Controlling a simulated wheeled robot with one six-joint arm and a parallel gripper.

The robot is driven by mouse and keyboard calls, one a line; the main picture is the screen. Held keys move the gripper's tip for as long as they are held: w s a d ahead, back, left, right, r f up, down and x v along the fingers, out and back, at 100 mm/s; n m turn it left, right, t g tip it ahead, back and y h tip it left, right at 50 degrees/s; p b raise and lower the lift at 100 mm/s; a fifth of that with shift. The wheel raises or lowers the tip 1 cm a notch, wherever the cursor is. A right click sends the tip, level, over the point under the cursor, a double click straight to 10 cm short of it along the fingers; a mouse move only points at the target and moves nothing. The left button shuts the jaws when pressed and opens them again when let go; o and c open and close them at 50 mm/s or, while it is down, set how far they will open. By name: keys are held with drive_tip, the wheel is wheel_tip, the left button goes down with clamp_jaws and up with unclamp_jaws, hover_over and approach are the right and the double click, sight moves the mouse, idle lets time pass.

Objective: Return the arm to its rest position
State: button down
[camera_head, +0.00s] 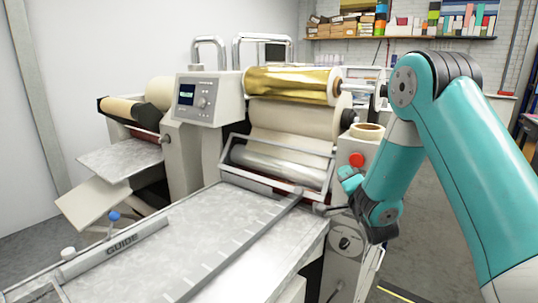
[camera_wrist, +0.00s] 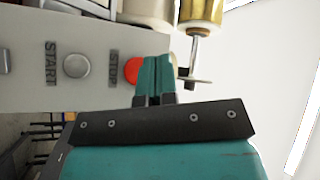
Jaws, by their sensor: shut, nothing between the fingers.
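My teal arm (camera_head: 455,130) reaches in from the right in the head view and bends down toward the front of a laminating machine. My gripper (camera_head: 347,180) is beside the machine's side panel, just below the red stop button (camera_head: 357,160). In the wrist view my gripper (camera_wrist: 156,62) shows two teal fingers closed together with nothing between them. The red button (camera_wrist: 131,70) is right beside the fingertips and partly hidden by them; I cannot tell whether they touch.
The wrist view shows a grey START button (camera_wrist: 76,65) on the panel. A gold foil roll (camera_head: 290,84) sits on the machine. The metal feed table (camera_head: 190,250) with its guide bar (camera_head: 120,250) extends toward me. Shelves (camera_head: 400,38) line the back wall. Grey floor lies at right.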

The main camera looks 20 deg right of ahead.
drive_tip(key=s+a+n+g+y+b, duration=0.1)
drive_tip(key=s+a+n+g+y, duration=0.3)
drive_tip(key=a, duration=0.5)
drive_tip(key=s+a+n+g+y+b, duration=0.15)
drive_tip(key=s+a+n+g, duration=0.25)
drive_tip(key=s+a+g, duration=0.4)
drive_tip(key=s+a+n+g, duration=0.2)
drive_tip(key=s+n, duration=0.2)
drive_tip(key=s, duration=0.3)
drive_tip(key=s+a+n+g+y, duration=0.1)
drive_tip(key=s+a+n+g, duration=0.2)
drive_tip(key=s, duration=0.5)
drive_tip(key=s+a+r+n+g, duration=0.1)
drive_tip(key=s+a+n+g, duration=0.1)
drive_tip(key=s+n, duration=0.3)
drive_tip(key=s+g, duration=0.1)
drive_tip(key=s, duration=0.1)
drive_tip(key=shift+s+a, duration=0.3)
drive_tip(key=shift+s, duration=0.05)
drive_tip(key=shift+r+y, duration=0.1)
drive_tip(key=shift+y, duration=0.15)
